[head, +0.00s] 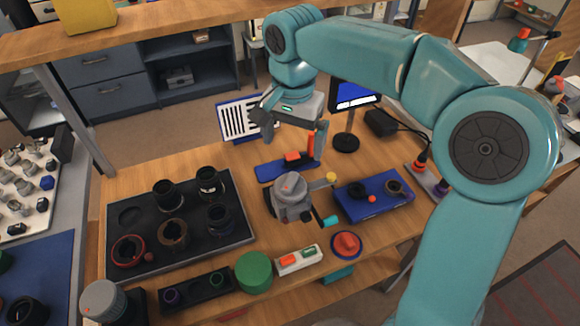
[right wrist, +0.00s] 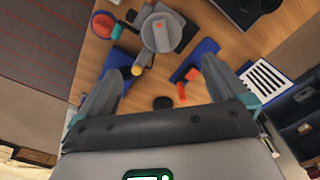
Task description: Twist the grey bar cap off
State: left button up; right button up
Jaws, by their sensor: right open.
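A grey cap (head: 290,183) with a small orange mark sits on a grey fixture (head: 293,212) with a yellow knob and a teal-tipped handle, in the middle of the wooden table. In the right wrist view the cap (right wrist: 161,33) is at top centre, beyond my fingertips. My right gripper (head: 290,130) hangs above and behind the fixture in the head view, apart from the cap. In the right wrist view its two fingers (right wrist: 162,72) are spread wide with nothing between them. My left gripper is not in view.
A black tray (head: 240,240) with several lens parts lies left of the fixture. A blue box (head: 376,208) stands right, and a blue pad (head: 272,171) with red-orange items lies behind. A green cylinder (head: 254,272) and a red knob (head: 346,244) are at the front.

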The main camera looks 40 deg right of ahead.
send_over(291, 178)
notch_tip(291, 178, down, 5)
jog(key=shift+w+d+r, duration=0.1)
jog(key=shift+d, duration=0.05)
jog(key=f, duration=0.2)
jog(key=s+f, duration=0.1)
jog(key=f, duration=0.1)
jog(key=shift+f+b, duration=0.35)
jog(key=f, duration=0.1)
jog(key=w+f, duration=0.1)
jog(key=f, duration=0.1)
jog(key=shift+f, duration=0.2)
jog(key=shift+s+f, duration=0.1)
jog(key=shift+s, duration=0.2)
jog(key=shift+w, duration=0.15)
jog(key=shift+f, duration=0.1)
jog(key=c, duration=0.9)
jog(key=shift+n, duration=0.8)
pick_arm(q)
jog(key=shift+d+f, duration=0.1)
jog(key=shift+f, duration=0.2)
pick_arm(e)
jog(key=shift+w+n, duration=0.1)
jog(key=shift+n, duration=0.5)
